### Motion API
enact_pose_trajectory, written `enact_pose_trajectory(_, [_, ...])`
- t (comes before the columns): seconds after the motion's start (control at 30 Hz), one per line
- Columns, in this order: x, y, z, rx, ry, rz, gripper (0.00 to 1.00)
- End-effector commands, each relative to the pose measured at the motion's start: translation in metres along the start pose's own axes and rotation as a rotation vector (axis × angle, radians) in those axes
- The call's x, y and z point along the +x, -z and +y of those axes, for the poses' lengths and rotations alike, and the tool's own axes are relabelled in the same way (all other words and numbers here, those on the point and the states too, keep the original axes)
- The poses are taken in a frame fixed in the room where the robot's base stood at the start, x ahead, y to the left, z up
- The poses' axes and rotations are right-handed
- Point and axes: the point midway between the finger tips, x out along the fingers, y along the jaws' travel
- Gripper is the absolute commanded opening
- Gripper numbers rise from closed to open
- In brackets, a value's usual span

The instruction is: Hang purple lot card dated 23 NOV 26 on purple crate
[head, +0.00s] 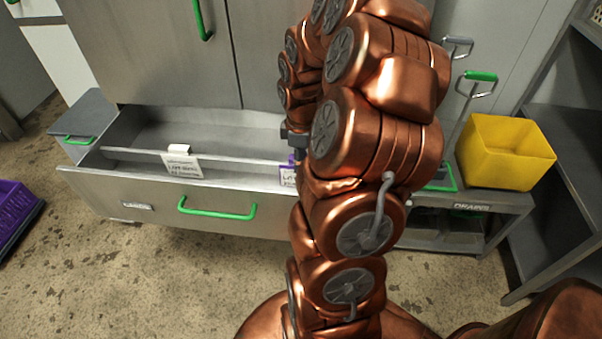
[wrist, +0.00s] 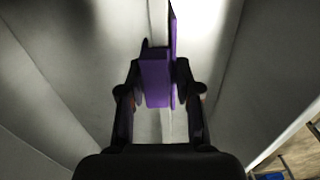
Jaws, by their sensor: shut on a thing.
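A purple lot card (head: 288,176) with a white face is at the divider rail (head: 228,158) in the open drawer, mostly behind my arm. In the wrist view the purple card (wrist: 156,84) is between my gripper's fingers, and the pale rail runs beyond and beneath it. My gripper (wrist: 160,72) is shut on the card. I cannot tell whether the card still rests on the rail. Its date is not readable. The purple crate (head: 16,207) is on the floor at the left edge of the head view, partly cut off.
A white card (head: 182,162) hangs on the same rail, to the left. The drawer (head: 160,205) has a green handle (head: 217,209). A yellow bin (head: 503,152) stands on a bench at right, near green-handled tools. Floor between drawer and crate is clear.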

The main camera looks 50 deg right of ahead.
Motion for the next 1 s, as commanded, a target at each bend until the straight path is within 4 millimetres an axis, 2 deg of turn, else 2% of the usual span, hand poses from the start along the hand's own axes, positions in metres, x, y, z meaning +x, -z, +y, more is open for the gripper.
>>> enact_pose_trajectory(1.0, [-0.034, 0.000, 0.000, 0.000, -0.001, 0.000, 0.25])
